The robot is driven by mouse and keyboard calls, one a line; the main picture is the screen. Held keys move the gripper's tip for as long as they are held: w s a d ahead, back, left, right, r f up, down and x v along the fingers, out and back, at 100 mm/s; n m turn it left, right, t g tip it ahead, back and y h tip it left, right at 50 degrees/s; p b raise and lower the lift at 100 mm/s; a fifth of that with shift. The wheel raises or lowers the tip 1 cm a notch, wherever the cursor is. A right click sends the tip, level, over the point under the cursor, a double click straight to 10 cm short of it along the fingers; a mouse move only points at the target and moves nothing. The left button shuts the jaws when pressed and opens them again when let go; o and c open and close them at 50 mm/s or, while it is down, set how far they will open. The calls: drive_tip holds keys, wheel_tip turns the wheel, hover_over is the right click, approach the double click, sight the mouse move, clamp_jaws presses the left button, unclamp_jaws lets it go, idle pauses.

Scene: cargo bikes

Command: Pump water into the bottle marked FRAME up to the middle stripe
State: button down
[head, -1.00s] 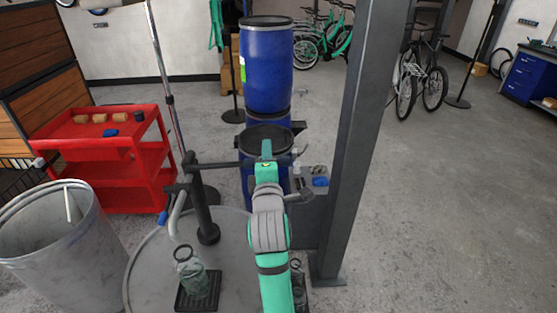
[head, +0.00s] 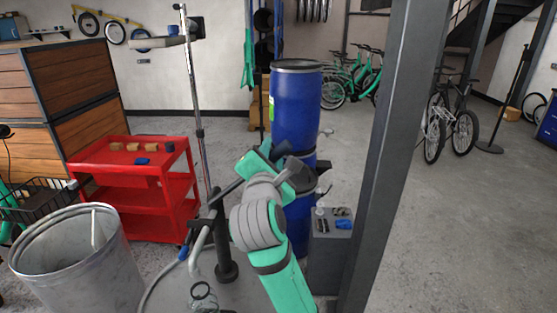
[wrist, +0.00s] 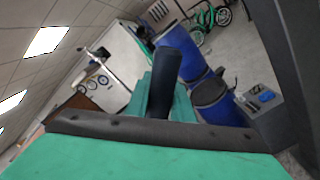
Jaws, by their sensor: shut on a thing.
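The pump's dark column (head: 222,245) stands on a round grey drum top, with a pale curved spout (head: 198,245) on its left. Its dark lever (head: 229,188) slopes up to the right toward my gripper (head: 270,156). My gripper is shut on the dark pump handle (wrist: 163,82), which stands up between the jaws in the wrist view. A clear glass bottle (head: 203,294) with a dark neck ring is below the spout, cut off by the bottom edge. Its label, stripes and water level cannot be read. My arm hides the drum's right side.
A grey metal bin (head: 75,260) stands at left, before a red cart (head: 130,188). Blue barrels (head: 296,105) stand behind my gripper. A grey post (head: 385,150) rises close on the right, beside a grey box (head: 333,222) with small items.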

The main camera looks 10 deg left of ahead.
drive_tip(key=shift+s+a+r, duration=0.1)
drive_tip(key=shift+a+r, duration=0.15)
drive_tip(key=shift+r, duration=0.1)
drive_tip(key=c, duration=1.5)
unclamp_jaws()
drive_tip(key=shift+c, duration=0.2)
drive_tip(key=s, duration=1)
drive_tip(key=shift+s+d, duration=0.35)
drive_tip(key=shift+d, duration=0.1)
drive_tip(key=shift+f, duration=0.1)
